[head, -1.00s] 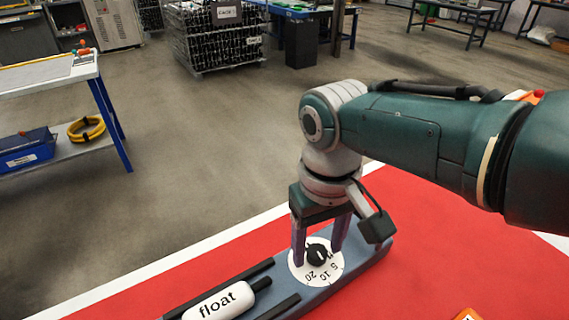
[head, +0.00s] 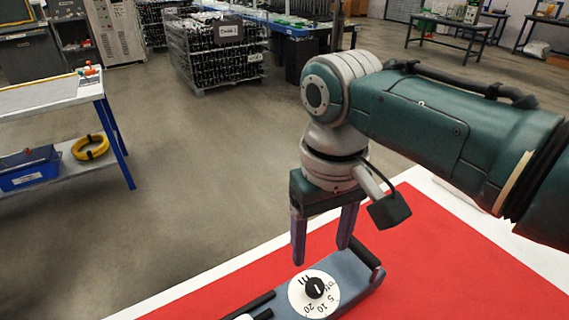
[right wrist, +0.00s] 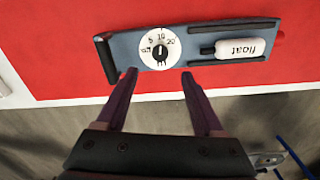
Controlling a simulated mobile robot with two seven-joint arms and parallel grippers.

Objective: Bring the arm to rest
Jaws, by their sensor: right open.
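My right gripper (head: 322,254) hangs above the red table top, fingers pointing down, open and empty. Below it, the blue-grey base (head: 368,283) lies on the red surface with a white round dial (head: 297,296) and a black knob (head: 315,288) at its centre. The fingers are apart from the knob. In the right wrist view the open fingers (right wrist: 160,72) sit just short of the base, with the knob (right wrist: 160,50) beyond the gap between them. A white float (right wrist: 239,48) lies on the base beside the dial. My left gripper is in neither view.
The red table top (head: 450,270) has a white edge and is clear to the right of the base. Across the floor stand a side table (head: 50,97) with a blue bin (head: 28,168) and yellow coil (head: 90,147), and a wire cage (head: 218,60).

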